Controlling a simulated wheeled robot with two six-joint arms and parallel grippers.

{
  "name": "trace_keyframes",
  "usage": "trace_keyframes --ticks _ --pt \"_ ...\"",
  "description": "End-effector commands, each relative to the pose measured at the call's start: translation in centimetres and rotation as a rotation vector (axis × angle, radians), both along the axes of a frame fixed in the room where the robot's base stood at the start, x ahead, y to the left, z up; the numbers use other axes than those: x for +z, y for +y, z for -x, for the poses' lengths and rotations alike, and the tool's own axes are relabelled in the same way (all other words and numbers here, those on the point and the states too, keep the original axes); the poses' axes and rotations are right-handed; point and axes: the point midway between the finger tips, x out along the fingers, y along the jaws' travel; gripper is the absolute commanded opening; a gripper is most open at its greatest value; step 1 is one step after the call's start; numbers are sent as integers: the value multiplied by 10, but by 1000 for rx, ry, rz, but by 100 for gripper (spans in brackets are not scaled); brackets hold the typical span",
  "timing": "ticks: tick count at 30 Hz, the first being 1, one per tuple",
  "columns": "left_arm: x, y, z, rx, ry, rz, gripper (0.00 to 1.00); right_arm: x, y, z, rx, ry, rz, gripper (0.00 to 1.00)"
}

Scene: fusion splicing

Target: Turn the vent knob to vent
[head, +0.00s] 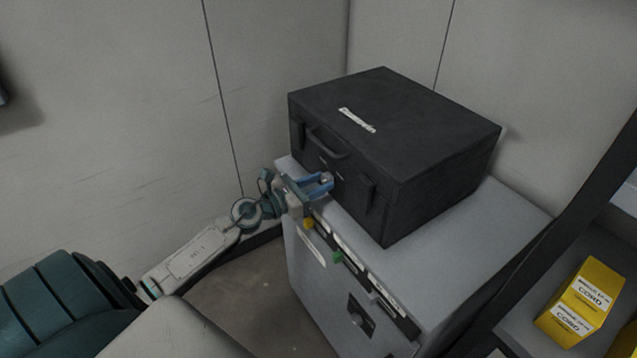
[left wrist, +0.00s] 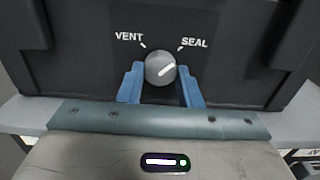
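The vent knob (left wrist: 160,68) is a round grey knob on the front of a black case (head: 400,120). White VENT and SEAL labels stand above it, and its pale mark points up and right toward SEAL. My left gripper (head: 326,181) is at the case front, below the handle. In the left wrist view its blue fingers (left wrist: 161,88) stand one on each side of the knob, spread apart with narrow gaps; I see no clear grip. My right gripper is not in view.
The case stands on a grey cabinet (head: 465,255) with coloured tabs and a dark latch on its front. Walls are close behind and to the left. A dark post and a shelf with yellow CORD boxes (head: 583,300) are at the right.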

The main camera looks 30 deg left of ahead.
Motion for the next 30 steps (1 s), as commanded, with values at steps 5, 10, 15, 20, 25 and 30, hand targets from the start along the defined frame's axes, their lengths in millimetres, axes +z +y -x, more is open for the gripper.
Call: trace_keyframes --ticks 5,10,15,20,25,30 --pt "0 0 0 -1 0 1 9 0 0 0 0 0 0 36" --pt "1 0 0 -1 8 19 9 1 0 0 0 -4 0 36" --pt "2 0 0 0 32 78 9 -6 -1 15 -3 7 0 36" --pt "3 0 0 0 74 180 9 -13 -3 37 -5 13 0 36" --pt "4 -1 0 1 133 323 9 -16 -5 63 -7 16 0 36" --pt "4 -1 0 0 195 472 9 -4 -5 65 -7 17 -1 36"
